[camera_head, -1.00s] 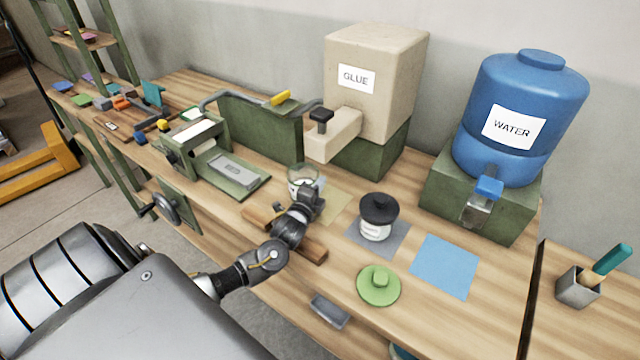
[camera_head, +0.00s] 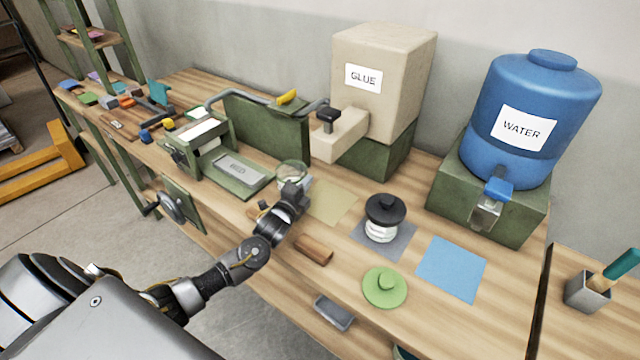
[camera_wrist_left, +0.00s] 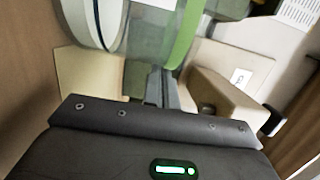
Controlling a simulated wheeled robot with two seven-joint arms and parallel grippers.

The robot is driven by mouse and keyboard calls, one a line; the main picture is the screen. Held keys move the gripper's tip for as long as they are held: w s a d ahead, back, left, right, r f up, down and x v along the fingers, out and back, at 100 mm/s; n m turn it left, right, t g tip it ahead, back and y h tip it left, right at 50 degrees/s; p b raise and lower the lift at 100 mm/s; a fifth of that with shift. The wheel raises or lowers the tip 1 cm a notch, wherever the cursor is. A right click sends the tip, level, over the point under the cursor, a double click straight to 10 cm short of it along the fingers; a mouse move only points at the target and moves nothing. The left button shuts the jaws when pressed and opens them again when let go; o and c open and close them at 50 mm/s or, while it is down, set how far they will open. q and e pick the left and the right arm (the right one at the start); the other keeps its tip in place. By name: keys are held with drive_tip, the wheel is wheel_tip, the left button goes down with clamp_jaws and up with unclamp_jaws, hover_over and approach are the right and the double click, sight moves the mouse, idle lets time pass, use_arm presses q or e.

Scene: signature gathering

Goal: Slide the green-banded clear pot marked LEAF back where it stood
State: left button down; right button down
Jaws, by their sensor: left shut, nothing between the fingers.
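The clear pot (camera_head: 291,172) stands on the bench just beyond my left gripper, left of the yellow mat (camera_head: 332,202). In the left wrist view, its clear wall and green band (camera_wrist_left: 187,32) fill the top middle; the LEAF marking cannot be read. My left gripper (camera_head: 297,188) is shut with nothing between its fingers. Its fingertips (camera_wrist_left: 162,82) are up close to the pot's wall; I cannot tell if they touch. The gripper hides the pot's lower near side in the head view. My right gripper is out of view.
A black-lidded pot (camera_head: 382,222) stands on a grey mat (camera_head: 400,248). A green lid (camera_head: 384,289) and blue mat (camera_head: 452,268) lie nearby. A green press (camera_head: 240,172) stands left of the pot. The GLUE box (camera_head: 385,80) is behind; a wooden block (camera_head: 313,250) lies in front.

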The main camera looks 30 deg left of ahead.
use_arm(q)
drive_tip(key=shift+d, duration=0.1)
wheel_tip(320, 180, up, 5)
drive_tip(key=b, duration=0.1)
drive_tip(key=s+a+b, duration=0.3)
drive_tip(key=a, duration=0.6)
drive_tip(key=s+a+b, duration=0.3)
drive_tip(key=s+a, duration=0.1)
drive_tip(key=a, duration=0.5)
drive_tip(key=shift+s+a, duration=0.25)
drive_tip(key=shift+a, duration=0.05)
